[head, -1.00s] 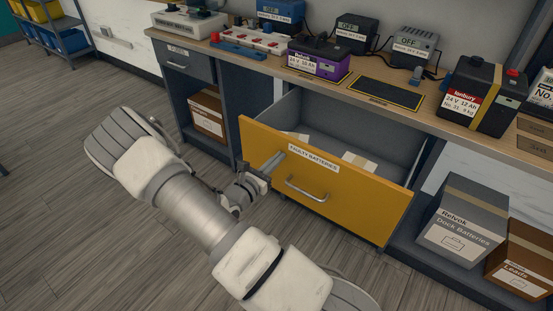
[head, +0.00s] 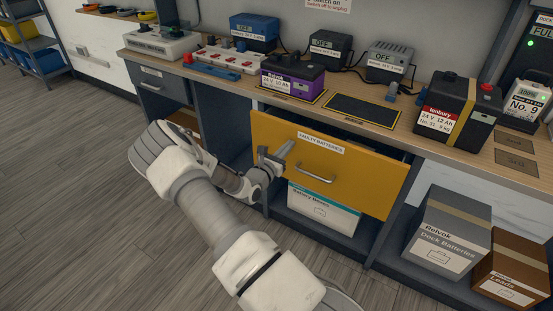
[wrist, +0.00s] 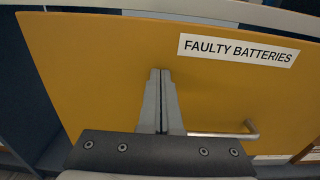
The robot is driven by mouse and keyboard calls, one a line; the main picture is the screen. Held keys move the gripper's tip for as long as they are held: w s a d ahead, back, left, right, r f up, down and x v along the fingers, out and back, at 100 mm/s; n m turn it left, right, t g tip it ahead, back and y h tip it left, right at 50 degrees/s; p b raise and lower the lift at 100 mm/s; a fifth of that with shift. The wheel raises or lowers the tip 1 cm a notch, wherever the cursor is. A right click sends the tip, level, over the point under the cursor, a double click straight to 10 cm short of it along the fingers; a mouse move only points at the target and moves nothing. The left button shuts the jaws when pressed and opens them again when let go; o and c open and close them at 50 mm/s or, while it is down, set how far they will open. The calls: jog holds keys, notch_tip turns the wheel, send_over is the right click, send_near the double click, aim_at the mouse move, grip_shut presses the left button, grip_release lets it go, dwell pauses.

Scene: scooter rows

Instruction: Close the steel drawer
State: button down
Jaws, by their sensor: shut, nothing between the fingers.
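The drawer with the yellow front (head: 340,175), labelled FAULTY BATTERIES, sits under the bench top and is nearly in. In the wrist view the fingertips (wrist: 160,73) lie on the yellow panel (wrist: 90,75), left of the label; exact contact is hard to tell.
The bench top (head: 300,100) carries chargers and batteries, including a purple battery (head: 292,77) and a black-and-red one (head: 455,110). A white box (head: 322,208) stands below the drawer. Dock battery (head: 447,235) and leads (head: 515,265) cartons stand at right. Floor at left is clear.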

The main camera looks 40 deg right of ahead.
jog(key=x, duration=0.6)
jog(key=shift+d, duration=0.3)
jog(key=shift+w+d+r+b, duration=0.15)
jog(key=shift+w+d+b, duration=0.1)
jog(key=shift+b, duration=0.05)
jog(key=shift+d+r, duration=0.1)
jog(key=shift+r, duration=0.05)
